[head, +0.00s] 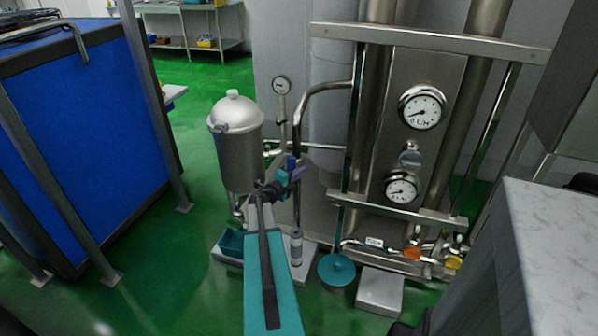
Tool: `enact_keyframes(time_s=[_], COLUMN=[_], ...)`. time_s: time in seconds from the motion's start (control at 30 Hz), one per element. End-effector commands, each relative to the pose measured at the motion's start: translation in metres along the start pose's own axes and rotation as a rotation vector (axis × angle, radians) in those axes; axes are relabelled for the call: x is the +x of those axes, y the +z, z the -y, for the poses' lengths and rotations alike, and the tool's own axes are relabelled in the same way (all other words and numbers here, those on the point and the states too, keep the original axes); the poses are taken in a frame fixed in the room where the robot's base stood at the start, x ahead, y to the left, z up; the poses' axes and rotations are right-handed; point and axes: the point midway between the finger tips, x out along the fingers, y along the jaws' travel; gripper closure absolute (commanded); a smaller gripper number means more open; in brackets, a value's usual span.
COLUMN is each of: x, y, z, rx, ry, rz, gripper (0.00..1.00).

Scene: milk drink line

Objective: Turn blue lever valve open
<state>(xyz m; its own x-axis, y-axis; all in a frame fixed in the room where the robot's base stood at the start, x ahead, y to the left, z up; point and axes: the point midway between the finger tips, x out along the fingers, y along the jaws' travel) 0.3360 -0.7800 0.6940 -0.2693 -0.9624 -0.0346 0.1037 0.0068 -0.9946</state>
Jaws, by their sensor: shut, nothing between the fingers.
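A small blue lever (291,163) stands up on the pipework right of the steel tank, near the image centre. My gripper (284,181) is at the end of my teal and dark arm, reaching up from the bottom. It is shut and holds nothing. Its tip is close below the blue lever and overlaps the valve area in this view. I cannot tell whether it touches the lever. A purple part (300,172) shows just right of the tip. The valve body is mostly hidden behind my gripper.
A steel tank (238,150) stands just left of my gripper. A pressure gauge (281,86) and bent pipes are above it. A steel frame (430,38) with two larger gauges is to the right. A grey counter (550,240) fills the lower right. Green floor (180,255) is open at left.

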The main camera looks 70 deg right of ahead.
Motion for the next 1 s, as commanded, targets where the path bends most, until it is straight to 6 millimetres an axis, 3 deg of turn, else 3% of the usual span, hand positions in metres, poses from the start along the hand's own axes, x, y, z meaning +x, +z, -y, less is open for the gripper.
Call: enact_keyframes(time_s=[0.6, 0.8, 1.0], x=[-0.083, -0.099, -0.102], y=[-0.003, -0.003, -0.003], z=[-0.002, -0.003, -0.003], rx=[-0.001, -0.001, 0.0], ry=[0.001, 0.0, 0.0], rz=[0.007, 0.006, 0.005], gripper=[1.0, 1.0, 1.0])
